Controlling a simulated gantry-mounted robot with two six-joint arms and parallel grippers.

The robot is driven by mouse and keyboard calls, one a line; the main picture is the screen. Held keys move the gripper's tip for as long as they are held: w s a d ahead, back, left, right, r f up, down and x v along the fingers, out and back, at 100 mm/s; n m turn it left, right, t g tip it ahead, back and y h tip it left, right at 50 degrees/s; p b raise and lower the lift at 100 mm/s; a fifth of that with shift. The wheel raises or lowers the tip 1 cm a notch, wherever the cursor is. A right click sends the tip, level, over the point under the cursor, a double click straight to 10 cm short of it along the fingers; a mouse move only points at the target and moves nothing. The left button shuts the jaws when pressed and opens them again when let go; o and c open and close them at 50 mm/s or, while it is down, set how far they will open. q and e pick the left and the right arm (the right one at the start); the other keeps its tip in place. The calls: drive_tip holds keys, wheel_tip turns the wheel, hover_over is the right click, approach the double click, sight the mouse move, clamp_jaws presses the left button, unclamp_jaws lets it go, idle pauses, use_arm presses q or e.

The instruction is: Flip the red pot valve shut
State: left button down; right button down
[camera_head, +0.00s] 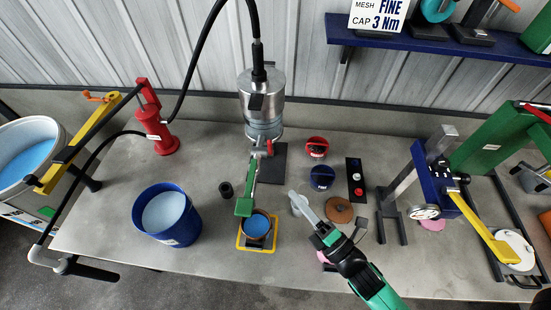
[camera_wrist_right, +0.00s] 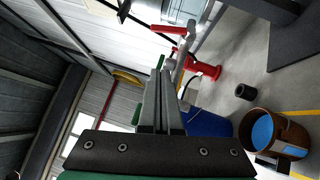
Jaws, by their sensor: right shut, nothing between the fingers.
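The silver pot (camera_head: 261,100) hangs at the back centre on a black hose. A small red valve handle (camera_head: 269,148) shows at its lower outlet. In the right wrist view a red lever (camera_wrist_right: 170,29) lies beside a grey outlet pipe (camera_wrist_right: 181,58), beyond my fingertips. My right gripper (camera_head: 293,196) is shut and empty over the table, right of and in front of the outlet. Its fingers also show in the right wrist view (camera_wrist_right: 164,75), with a visible gap to the lever. My left gripper is out of view.
A brown cup with blue content (camera_head: 259,223) stands on a yellow-edged plate below a green-ended bar (camera_head: 244,206). A blue bucket (camera_head: 168,214) and red hand pump (camera_head: 158,132) stand left. Red (camera_head: 316,147) and blue (camera_head: 321,177) lidded pots stand behind my right gripper.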

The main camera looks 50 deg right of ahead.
drive_tip(key=p, duration=0.3)
approach(270, 148)
drive_tip(key=w+a, duration=0.3)
drive_tip(key=w, duration=0.1)
drive_tip(key=w+d+p, duration=0.1)
drive_tip(key=p, duration=0.1)
drive_tip(key=w+d+r+p, duration=0.1)
drive_tip(key=d+p, duration=0.1)
drive_tip(key=shift+w+d+r, duration=0.1)
drive_tip(key=shift+w+r, duration=0.1)
drive_tip(key=shift+w, duration=0.05)
